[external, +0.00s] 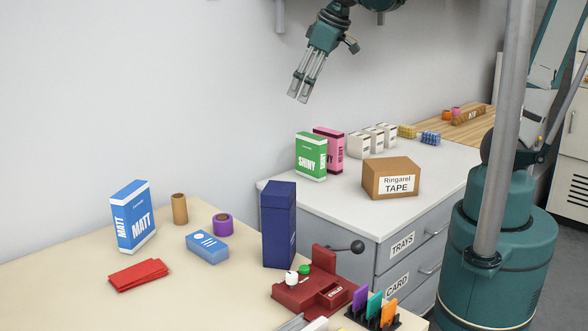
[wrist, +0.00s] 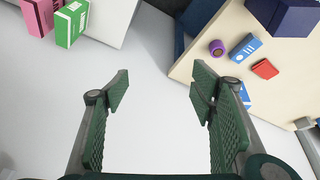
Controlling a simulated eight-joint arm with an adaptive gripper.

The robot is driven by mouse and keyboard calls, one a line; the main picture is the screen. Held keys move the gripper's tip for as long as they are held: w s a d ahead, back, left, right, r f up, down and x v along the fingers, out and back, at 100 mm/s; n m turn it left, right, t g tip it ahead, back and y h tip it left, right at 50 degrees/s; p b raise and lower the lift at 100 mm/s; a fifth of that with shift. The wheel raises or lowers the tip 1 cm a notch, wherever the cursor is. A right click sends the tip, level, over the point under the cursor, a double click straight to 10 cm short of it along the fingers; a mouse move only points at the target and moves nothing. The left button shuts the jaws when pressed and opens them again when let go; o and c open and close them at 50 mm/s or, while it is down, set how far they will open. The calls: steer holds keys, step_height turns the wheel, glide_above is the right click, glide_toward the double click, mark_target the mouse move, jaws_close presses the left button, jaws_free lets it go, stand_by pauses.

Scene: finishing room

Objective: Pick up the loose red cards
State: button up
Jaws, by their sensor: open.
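The loose red cards (external: 138,275) lie in a small, slightly fanned stack on the cream table (external: 60,295), in front of the blue MATT box (external: 133,217). They also show in the wrist view (wrist: 265,69) at the upper right, next to a blue pack. My gripper (external: 303,92) is raised high above the white drawer cabinet, pointing down and to the left, well away from the cards. In the wrist view its two green padded fingers (wrist: 158,92) are wide apart with nothing between them.
On the cream table stand a blue pack (external: 207,247), purple tape roll (external: 222,224), brown tube (external: 180,208), tall navy box (external: 279,224) and red press (external: 314,287). The cabinet top holds SHINY boxes (external: 311,157) and a TAPE carton (external: 391,178). The cream table's front left is clear.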

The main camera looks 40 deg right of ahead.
steer(key=w+a+f+n+g, duration=0.1)
steer(key=w+a, duration=0.2)
steer(key=a, duration=0.3)
steer(key=w+a+f+n, duration=0.2)
steer(key=w+a, duration=0.1)
steer(key=a, duration=0.4)
steer(key=n+g+h+b, duration=0.15)
steer(key=n+g, duration=0.25)
steer(key=n, duration=0.5)
glide_toward(138, 272)
steer(key=shift+d+f+b, duration=0.2)
steer(key=shift+d+b, duration=0.05)
steer(key=shift+b, duration=0.1)
steer(key=shift+s+a+f, duration=0.1)
steer(key=shift+a+f, duration=0.05)
steer(key=shift+f, duration=1.25)
